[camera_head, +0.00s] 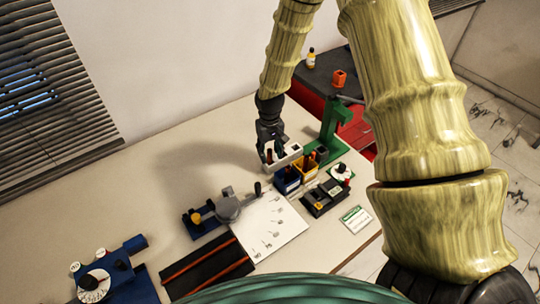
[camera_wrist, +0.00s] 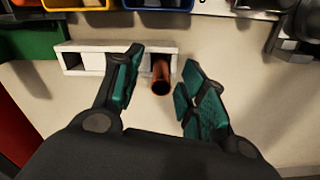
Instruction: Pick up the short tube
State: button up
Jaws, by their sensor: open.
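A brown-orange tube (camera_wrist: 160,77), probably the short tube, stands at one end of a white holder block (camera_wrist: 88,60) in the wrist view. I see its open end, and its lower part is hidden. My gripper (camera_wrist: 163,60) is open, with one teal-padded finger on each side of the tube and gaps visible on both sides. In the head view my gripper (camera_head: 269,153) is down at the left end of the white holder (camera_head: 289,156), with the tube (camera_head: 269,157) small between the fingers.
Blue (camera_head: 286,183) and yellow (camera_head: 307,171) bins with reddish pieces stand beside the holder. A green stand (camera_head: 329,130) rises to the right. A black device (camera_head: 324,199) and a white sheet (camera_head: 268,229) lie nearer. The table left of my gripper is clear.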

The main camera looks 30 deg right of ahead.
jog(key=shift+f, duration=0.35)
jog(key=shift+c, duration=0.3)
grip_shut()
jog(key=shift+r, duration=0.1)
